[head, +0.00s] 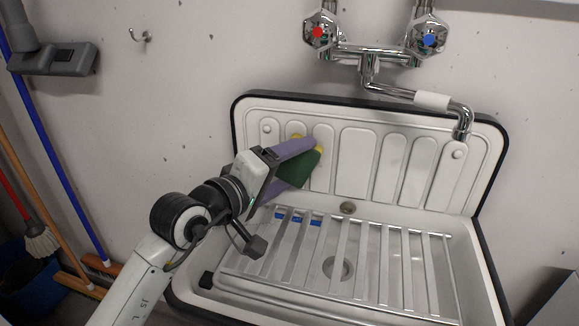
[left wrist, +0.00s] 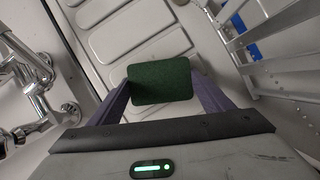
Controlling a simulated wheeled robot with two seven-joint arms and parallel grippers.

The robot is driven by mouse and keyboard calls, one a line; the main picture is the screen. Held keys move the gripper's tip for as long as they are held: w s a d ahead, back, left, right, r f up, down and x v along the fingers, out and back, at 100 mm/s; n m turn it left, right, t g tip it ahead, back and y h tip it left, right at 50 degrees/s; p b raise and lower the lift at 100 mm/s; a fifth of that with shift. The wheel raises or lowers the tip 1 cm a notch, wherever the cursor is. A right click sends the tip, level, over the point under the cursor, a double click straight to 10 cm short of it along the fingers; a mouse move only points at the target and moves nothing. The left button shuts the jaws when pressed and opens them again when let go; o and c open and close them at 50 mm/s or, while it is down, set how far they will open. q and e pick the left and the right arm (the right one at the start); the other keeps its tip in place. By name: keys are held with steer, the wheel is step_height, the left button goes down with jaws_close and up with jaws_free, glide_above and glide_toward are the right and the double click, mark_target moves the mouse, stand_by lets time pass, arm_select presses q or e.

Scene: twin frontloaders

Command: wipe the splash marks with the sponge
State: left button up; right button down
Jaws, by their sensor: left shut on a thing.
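The sponge (head: 299,172) has a dark green face, with bits of yellow showing at its edge. My left gripper (head: 294,166) is shut on it, with purple fingers on either side. The sponge is at the left part of the sink's ribbed white back panel (head: 358,165); I cannot tell whether it touches the panel. In the left wrist view the green face of the sponge (left wrist: 160,84) sits between the fingers. I cannot make out splash marks on the visible panel; the part behind the sponge and gripper is hidden. My right gripper is not in view.
A metal slatted rack (head: 345,262) lies over the sink basin, with something blue (head: 290,217) under its slats. A chrome tap (head: 375,55) hangs above the panel, its spout reaching down at the right. Brooms (head: 60,190) stand at the left wall.

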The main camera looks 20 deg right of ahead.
mark_target(313, 168)
arm_select(q)
steer(key=s+d, duration=0.2)
steer(key=d, duration=0.1)
steer(key=shift+b, duration=0.3)
steer(key=shift+w+a+b, duration=0.45)
steer(key=shift+w+a, duration=0.15)
steer(key=shift+a, duration=0.3)
steer(key=shift+w+a+b, duration=0.45)
steer(key=shift+w+a, duration=0.15)
steer(key=shift+a, duration=0.25)
steer(key=shift+s+a, duration=0.55)
steer(key=shift+s, duration=0.35)
steer(key=shift+s+a, duration=0.5)
steer(key=shift+s, duration=0.35)
steer(key=shift+s+a, duration=0.5)
steer(key=shift+s, duration=0.35)
